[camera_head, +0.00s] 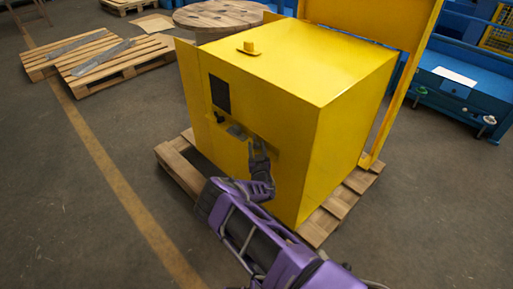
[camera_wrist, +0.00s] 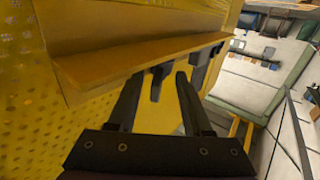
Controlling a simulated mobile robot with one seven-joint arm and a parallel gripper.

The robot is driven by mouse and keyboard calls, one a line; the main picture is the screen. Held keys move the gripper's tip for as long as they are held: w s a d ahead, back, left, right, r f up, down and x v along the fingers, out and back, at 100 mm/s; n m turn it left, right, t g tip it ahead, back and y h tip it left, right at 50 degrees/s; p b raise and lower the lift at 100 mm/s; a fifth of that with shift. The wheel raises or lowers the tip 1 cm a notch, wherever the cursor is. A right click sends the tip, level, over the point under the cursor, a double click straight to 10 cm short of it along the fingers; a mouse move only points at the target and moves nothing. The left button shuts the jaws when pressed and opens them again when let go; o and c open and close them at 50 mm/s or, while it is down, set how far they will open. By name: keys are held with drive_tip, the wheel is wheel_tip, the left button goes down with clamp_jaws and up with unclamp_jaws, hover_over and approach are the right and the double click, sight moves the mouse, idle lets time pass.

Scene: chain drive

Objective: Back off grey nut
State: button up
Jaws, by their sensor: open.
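My gripper (camera_head: 258,148) is at the front face of the yellow cabinet (camera_head: 340,95), its purple arm coming in from the lower right. In the wrist view my gripper (camera_wrist: 159,80) has its two dark fingers apart. They point up toward the underside of a yellow ledge (camera_wrist: 120,65). A dark grey part (camera_wrist: 157,84) shows below the ledge, in line with the gap between the fingertips. I cannot tell whether it is the grey nut or whether the fingers touch it. A second dark part (camera_wrist: 201,68) hangs farther right. In the head view a small grey piece (camera_head: 236,131) shows left of my gripper.
The cabinet stands on a wooden pallet (camera_head: 178,172). A yellow knob-like piece (camera_head: 249,48) sits on its top, and a raised yellow panel (camera_head: 405,75) stands at its right. Another pallet (camera_head: 140,58) lies at the back left. The floor at the left is clear.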

clamp_jaws()
drive_tip(key=shift+d+n+g+y, duration=0.2)
drive_tip(key=shift+n+y, duration=0.4)
drive_tip(key=shift+y, duration=0.3)
drive_tip(key=shift+d+n+g+y, duration=0.2)
drive_tip(key=shift+n+y, duration=0.4)
drive_tip(key=shift+y, duration=0.3)
drive_tip(key=shift+w+d+n+g+y, duration=0.1)
drive_tip(key=shift+n+g+y, duration=0.45)
drive_tip(key=shift+n+y, duration=0.45)
drive_tip(key=shift+w+d+n+g+y, duration=0.1)
drive_tip(key=shift+n+g+y, duration=0.5)
drive_tip(key=shift+y, duration=0.7)
unclamp_jaws()
drive_tip(key=shift+a, duration=0.2)
